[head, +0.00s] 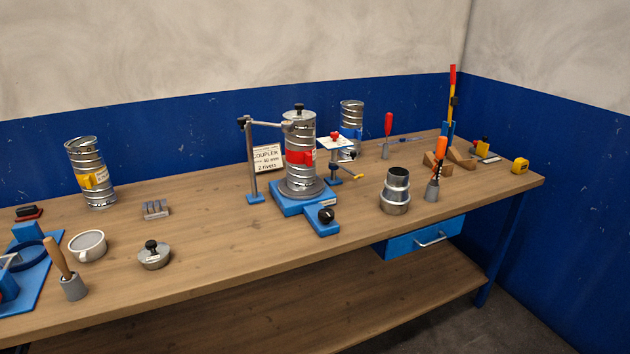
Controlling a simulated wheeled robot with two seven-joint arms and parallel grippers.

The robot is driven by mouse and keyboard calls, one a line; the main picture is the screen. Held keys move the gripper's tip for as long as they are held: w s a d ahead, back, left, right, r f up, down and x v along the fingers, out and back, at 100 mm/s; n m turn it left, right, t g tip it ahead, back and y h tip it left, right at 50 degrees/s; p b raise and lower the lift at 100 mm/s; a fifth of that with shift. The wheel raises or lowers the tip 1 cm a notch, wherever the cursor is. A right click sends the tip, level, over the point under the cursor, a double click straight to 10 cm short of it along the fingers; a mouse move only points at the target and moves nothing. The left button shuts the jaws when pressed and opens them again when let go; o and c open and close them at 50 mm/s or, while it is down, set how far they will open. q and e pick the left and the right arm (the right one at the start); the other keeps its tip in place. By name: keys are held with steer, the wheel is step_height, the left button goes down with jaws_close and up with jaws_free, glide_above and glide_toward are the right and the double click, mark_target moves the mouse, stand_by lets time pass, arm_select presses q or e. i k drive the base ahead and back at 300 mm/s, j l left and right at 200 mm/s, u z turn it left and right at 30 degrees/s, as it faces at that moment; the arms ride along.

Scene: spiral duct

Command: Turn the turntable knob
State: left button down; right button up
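The turntable (289,202) is a blue base with a grey round plate, standing in the middle of the workbench. A black knob (326,215) sits on a blue block that juts from its front right corner. A spiral duct with a red band (301,140) stands upright on the plate, with a black-knobbed cap on its top. A grey post with a horizontal arm (250,165) stands at its left and reaches to the duct's top. Neither of my grippers shows in the head view.
Ducts with a yellow band (92,176) and a blue band (351,122) stand farther back. The bench front (250,255) near the knob is clear.

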mark_target(326, 215)
steer(key=i+z, duration=0.7)
steer(key=k+j, duration=0.05)
